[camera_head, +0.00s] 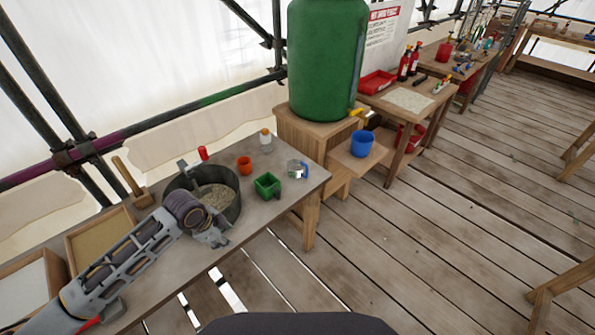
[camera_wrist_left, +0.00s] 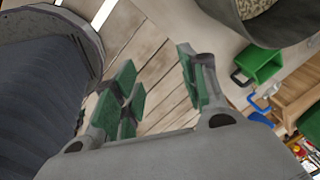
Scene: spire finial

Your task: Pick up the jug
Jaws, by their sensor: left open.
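A blue jug (camera_head: 362,144) stands on a low wooden shelf below the tap of a large green barrel (camera_head: 326,60). In the left wrist view a blue shape (camera_wrist_left: 258,117), probably the same jug, shows at the right edge. My left gripper (camera_head: 217,238) is over the front edge of the near table, beside a dark bucket (camera_head: 233,208), well apart from the blue jug. Its green-padded fingers (camera_wrist_left: 158,80) are spread, with only floor planks visible between them. My right gripper is not in view.
The near table (camera_head: 252,218) carries a green square cup (camera_head: 267,186), an orange cup (camera_head: 244,164), a small clear container (camera_head: 297,170) and a white bottle (camera_head: 265,137). A further table (camera_head: 385,122) holds red bottles and a red tray.

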